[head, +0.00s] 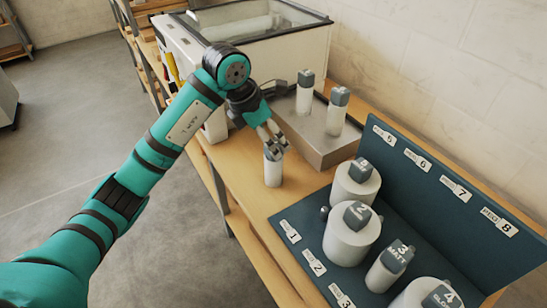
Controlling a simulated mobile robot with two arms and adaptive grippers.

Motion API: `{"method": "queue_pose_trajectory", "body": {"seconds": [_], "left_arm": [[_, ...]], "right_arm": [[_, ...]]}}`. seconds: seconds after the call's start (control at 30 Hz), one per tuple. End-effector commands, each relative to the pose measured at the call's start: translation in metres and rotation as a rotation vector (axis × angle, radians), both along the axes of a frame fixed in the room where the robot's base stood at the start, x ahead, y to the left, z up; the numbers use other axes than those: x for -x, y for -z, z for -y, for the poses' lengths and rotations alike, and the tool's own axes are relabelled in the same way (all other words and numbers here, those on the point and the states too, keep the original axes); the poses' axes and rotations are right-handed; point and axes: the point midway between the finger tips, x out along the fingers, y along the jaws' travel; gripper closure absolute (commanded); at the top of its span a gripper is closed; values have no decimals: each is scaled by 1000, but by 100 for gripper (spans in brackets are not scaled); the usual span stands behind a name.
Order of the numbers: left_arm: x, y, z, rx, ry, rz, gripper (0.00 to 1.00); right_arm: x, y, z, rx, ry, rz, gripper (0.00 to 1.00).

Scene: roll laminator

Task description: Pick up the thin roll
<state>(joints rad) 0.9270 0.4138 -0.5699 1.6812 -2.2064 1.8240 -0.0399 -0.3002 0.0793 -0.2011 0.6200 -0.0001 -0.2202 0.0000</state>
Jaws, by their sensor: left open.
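A thin white roll (272,175) with a grey cap stands upright on the wooden table. My left gripper (274,148) is open and points down at the top of this roll, its fingers at the grey cap. I cannot tell whether they touch it. Another thin roll (380,277), its cap marked 3 MATT, stands on the blue peg board. Two more thin white rolls, the left one (305,98) and the right one (336,117), stand on a low grey-brown box. My right gripper is not in view.
Thick rolls marked 1 (351,190), 2 (346,242) and 4 (405,297) stand on the blue board (435,190), close to the right. The laminator (250,48) is behind. Bare table (240,183) lies around the standing roll.

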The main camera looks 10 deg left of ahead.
Motion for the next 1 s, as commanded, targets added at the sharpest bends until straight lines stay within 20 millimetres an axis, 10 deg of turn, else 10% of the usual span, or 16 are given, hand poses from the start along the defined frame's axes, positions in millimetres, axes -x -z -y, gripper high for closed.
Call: {"method": "queue_pose_trajectory", "body": {"seconds": [0.7,1.0], "left_arm": [[-22,79,19,3,0,-2,25],[-24,83,19,1,1,2,28]], "right_arm": [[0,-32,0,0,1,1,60],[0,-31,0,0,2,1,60]]}}
